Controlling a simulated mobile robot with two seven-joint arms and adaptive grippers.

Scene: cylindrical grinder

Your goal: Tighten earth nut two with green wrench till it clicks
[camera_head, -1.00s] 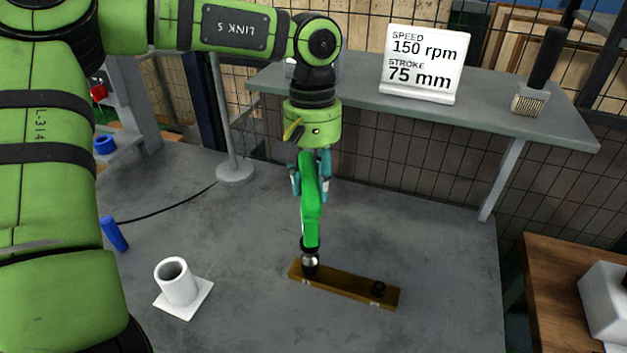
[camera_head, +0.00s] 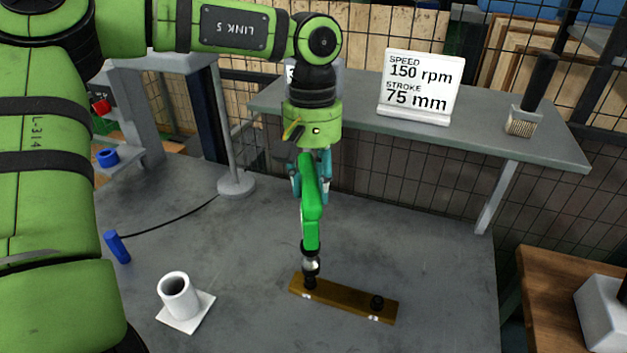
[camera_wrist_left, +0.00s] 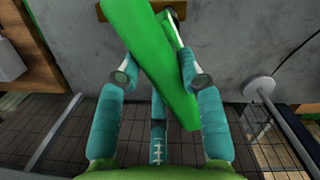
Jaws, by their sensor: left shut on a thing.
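My left gripper (camera_head: 311,178) is shut on the green wrench (camera_head: 311,215), which hangs nearly upright with its metal head down. The wrench also crosses the left wrist view (camera_wrist_left: 150,55) between the gripper's teal fingers (camera_wrist_left: 160,78). A brown bar (camera_head: 345,298) lies on the grey table with a black nut near each end. The wrench head is right over the left nut (camera_head: 310,284); I cannot tell whether they touch. The right nut (camera_head: 377,302) is uncovered. White labels on the bar's front are too small to read. My right gripper is not in view.
A white cup-like holder on a square base (camera_head: 180,298) stands left of the bar. A blue cylinder (camera_head: 117,247) lies farther left. A shelf behind carries a speed sign (camera_head: 418,85) and a brush (camera_head: 532,100). The table right of the bar is clear.

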